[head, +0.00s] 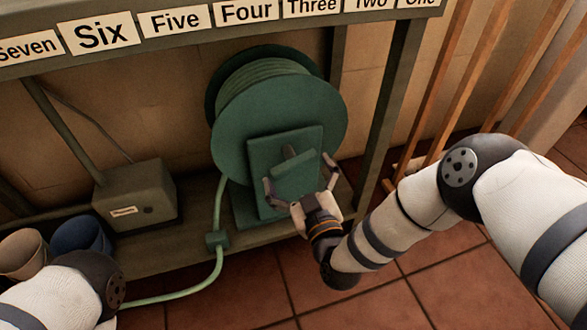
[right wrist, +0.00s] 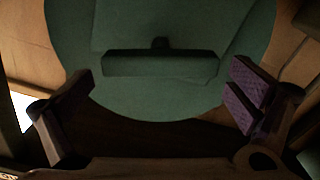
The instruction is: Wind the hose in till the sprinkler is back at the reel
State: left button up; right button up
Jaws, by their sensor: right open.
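The green hose reel (head: 275,110) stands on a low shelf under the sign board, with pale green hose (head: 262,72) wound on its drum. Hose (head: 220,205) runs down through a small green block (head: 217,240), then left behind my left arm. The sprinkler is not seen. A green bar-shaped handle (head: 294,176) sticks out at the reel's front; it also shows in the right wrist view (right wrist: 160,65). My right gripper (head: 298,173) is open, its fingers on either side of the handle, apparently not touching it. My left gripper is out of view.
A green-grey box (head: 135,193) stands left of the reel. Two pots, one tan (head: 22,254) and one blue (head: 80,236), stand farther left. A frame post (head: 385,110) and wooden slats (head: 470,80) rise right of the reel. Tiled floor (head: 245,290) lies in front.

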jog(key=shift+b+x, duration=0.35)
jog(key=shift+x, duration=1)
jog(key=c, duration=1.4)
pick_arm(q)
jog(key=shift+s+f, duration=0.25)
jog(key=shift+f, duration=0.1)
pick_arm(e)
jog(key=m, duration=0.4)
jog(key=shift+d+m+p, duration=0.15)
jog(key=shift+m+p, duration=0.25)
jog(key=m, duration=0.5)
jog(key=shift+d, duration=0.1)
jog(key=m, duration=0.6)
jog(key=shift+d+f+m+b, duration=0.1)
jog(key=shift+f+m+b, duration=0.2)
jog(key=shift+m, duration=0.1)
pick_arm(q)
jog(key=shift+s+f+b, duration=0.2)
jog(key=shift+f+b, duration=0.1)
jog(key=shift+b, duration=0.2)
pick_arm(e)
jog(key=m, duration=0.4)
jog(key=shift+m, duration=0.7)
